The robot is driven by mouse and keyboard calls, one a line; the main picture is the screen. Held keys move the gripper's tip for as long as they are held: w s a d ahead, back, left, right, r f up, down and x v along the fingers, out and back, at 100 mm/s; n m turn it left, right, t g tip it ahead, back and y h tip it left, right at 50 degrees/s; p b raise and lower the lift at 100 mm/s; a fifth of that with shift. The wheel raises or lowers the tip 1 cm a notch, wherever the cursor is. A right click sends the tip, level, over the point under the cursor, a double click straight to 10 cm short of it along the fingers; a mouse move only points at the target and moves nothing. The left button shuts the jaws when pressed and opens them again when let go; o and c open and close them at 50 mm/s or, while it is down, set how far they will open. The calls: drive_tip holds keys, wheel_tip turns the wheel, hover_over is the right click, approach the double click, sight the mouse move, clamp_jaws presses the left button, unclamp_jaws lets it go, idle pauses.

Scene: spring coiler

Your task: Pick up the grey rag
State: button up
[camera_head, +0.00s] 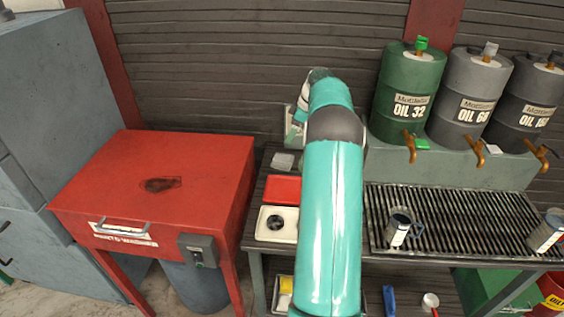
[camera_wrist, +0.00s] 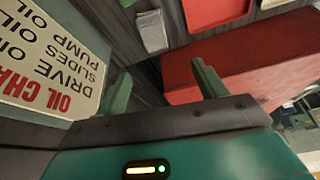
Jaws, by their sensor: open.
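No cloth is clearly recognisable as the grey rag. A small flat grey piece (camera_head: 283,161) lies at the back left of the bench, behind a red tray; I cannot tell if it is the rag. What looks like the same grey piece (camera_wrist: 152,31) shows beyond the fingers in the wrist view, near the top. My gripper (camera_wrist: 162,86) is open, with its two green fingers apart and nothing between them. In the head view the gripper is mostly hidden behind my teal arm, near the back wall.
A lettered sign (camera_wrist: 45,55) is close on the wrist view's left. A red cabinet (camera_head: 150,190) stands left of the bench. The red tray (camera_head: 282,189) and a white tray (camera_head: 262,234) lie left of my arm. Oil drums (camera_head: 408,90) and a slatted grate (camera_head: 455,222) are right.

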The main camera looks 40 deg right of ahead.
sight(283, 157)
drive_tip(key=f, duration=0.3)
drive_tip(key=w+f, duration=0.1)
drive_tip(key=f, duration=0.2)
drive_tip(key=w+f, duration=0.1)
drive_tip(key=f, duration=0.2)
drive_tip(key=shift+d+f, duration=0.15)
drive_tip(key=shift+d, duration=0.05)
drive_tip(key=x, duration=0.4)
drive_tip(key=shift+w+a+f, duration=0.2)
drive_tip(key=shift+w+a, duration=0.1)
drive_tip(key=shift+a, duration=0.15)
drive_tip(key=shift+w+f, duration=0.15)
drive_tip(key=shift+f, duration=0.25)
drive_tip(key=shift+c, duration=0.4)
drive_tip(key=c, duration=1)
